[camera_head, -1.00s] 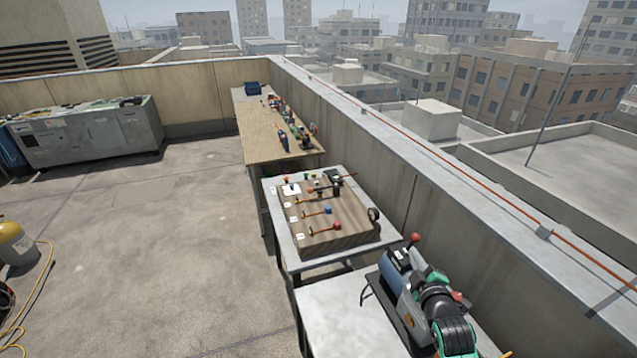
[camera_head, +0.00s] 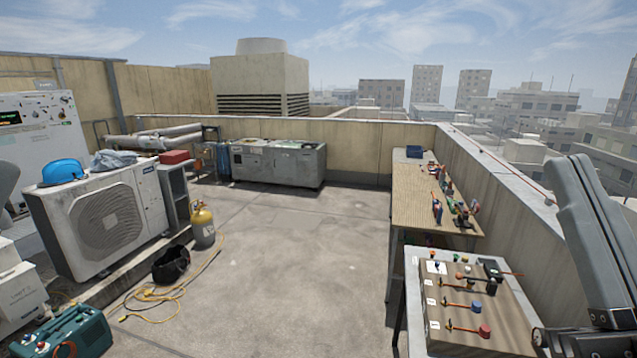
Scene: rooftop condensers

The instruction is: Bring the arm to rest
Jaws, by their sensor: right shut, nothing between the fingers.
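My right arm (camera_head: 590,235) comes down along the right edge, beside the parapet. Its grey links end in a dark wrist at the bottom right corner. My right gripper (camera_head: 543,341) is at the lower end, partly cut off by the frame. It is shut with nothing in it, close to the right front corner of the wooden board in this view. I cannot tell how high it is above the stand. My left gripper is not in view.
The wooden board (camera_head: 458,296) holds several small coloured parts. A long workbench (camera_head: 412,200) stands behind it. A condenser unit (camera_head: 103,215), a yellow cylinder (camera_head: 202,226) and hoses are at left. The middle floor (camera_head: 300,260) is clear.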

